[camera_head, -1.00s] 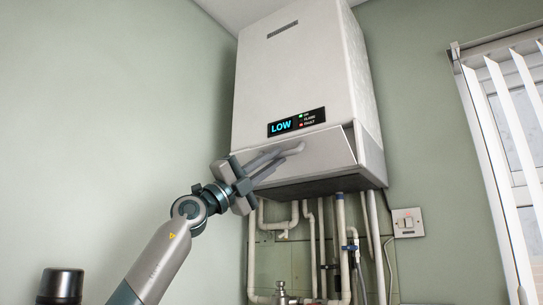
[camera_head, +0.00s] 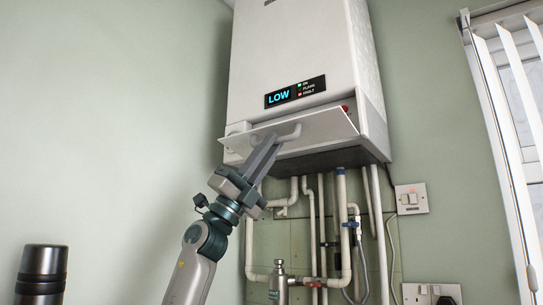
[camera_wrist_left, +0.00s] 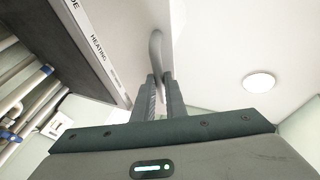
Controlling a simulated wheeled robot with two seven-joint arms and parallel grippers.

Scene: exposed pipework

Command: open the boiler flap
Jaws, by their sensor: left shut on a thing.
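The white boiler (camera_head: 300,55) hangs on the wall, with a lit display reading LOW. Its flap (camera_head: 325,127) is tilted outward at the top, leaving a gap between it and the boiler body. A pale bar handle (camera_head: 292,132) sits on the flap's outer face. My left gripper (camera_head: 272,143) is shut on this handle from below. In the left wrist view the handle (camera_wrist_left: 156,48) runs between the two fingers (camera_wrist_left: 159,88), next to the flap's white face (camera_wrist_left: 130,25). My right gripper is not in view.
A red knob (camera_head: 345,108) shows in the gap behind the flap. White pipes (camera_head: 313,220) and a metal valve (camera_head: 279,280) are below the boiler. A switch plate (camera_head: 411,198) and a window blind (camera_head: 505,120) are at the right. A dark flask (camera_head: 42,272) stands lower left.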

